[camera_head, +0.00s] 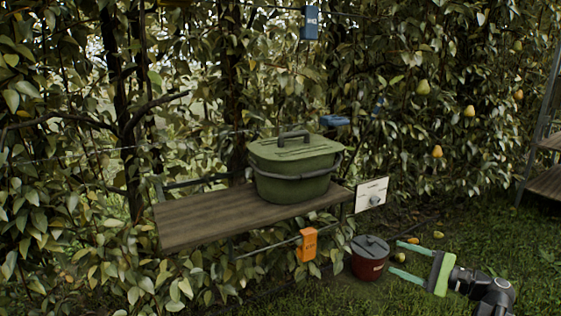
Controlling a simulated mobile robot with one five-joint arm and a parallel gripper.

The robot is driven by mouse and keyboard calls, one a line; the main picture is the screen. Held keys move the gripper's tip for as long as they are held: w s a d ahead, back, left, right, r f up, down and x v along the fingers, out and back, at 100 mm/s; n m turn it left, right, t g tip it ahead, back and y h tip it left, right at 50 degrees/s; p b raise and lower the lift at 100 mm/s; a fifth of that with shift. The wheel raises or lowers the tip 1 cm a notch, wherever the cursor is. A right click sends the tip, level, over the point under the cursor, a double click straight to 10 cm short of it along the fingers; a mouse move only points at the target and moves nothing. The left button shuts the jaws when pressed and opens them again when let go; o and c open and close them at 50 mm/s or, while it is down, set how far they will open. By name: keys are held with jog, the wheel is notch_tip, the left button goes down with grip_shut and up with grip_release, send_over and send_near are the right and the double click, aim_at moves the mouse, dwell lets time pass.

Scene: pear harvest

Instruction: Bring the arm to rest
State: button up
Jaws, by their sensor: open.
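My gripper (407,261) is at the lower right of the head view, low over the grass. Its two pale green fingers point left and are spread apart. No object shows held between them. A dark red lidded pot (368,262) stands on the ground just left of the fingertips. Whether the fingers touch the pot cannot be told. My wrist and part of my arm show at the bottom right corner.
A wooden shelf (190,218) bears a green lidded tub (292,187). An orange box (307,245) and a white panel with a knob (371,195) are by it. Pears (437,151) hang in the hedge. A ladder or rack (541,120) stands at right. Grass at right is mostly clear.

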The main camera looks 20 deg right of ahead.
jog(key=w+a+f+n+g+y, duration=0.1)
jog(key=w+a+f+n+g, duration=0.15)
jog(key=a, duration=0.65)
jog(key=w+a+f+n+g+p, duration=0.1)
jog(key=w+a+f+n+g, duration=0.15)
jog(key=a, duration=0.65)
jog(key=w+a+f+n+g+y, duration=0.15)
jog(key=w+a+g, duration=0.25)
jog(key=a, duration=0.6)
jog(key=s+a+f+n+g+h, duration=0.35)
jog(key=a+f, duration=0.25)
jog(key=a, duration=0.2)
jog(key=s+a+f+n+g+h, duration=0.2)
jog(key=a+f+n+h, duration=0.25)
jog(key=a+f, duration=0.3)
jog(key=d+f+n+h, duration=0.1)
jog(key=d+n+h, duration=0.3)
jog(key=d, duration=0.5)
notch_tip(320, 180, up, 38)
jog(key=m+p, duration=0.1)
jog(key=p, duration=3.8)
jog(key=shift+a+h, duration=0.15)
jog(key=shift+h, duration=0.3)
jog(key=shift+m, duration=0.25)
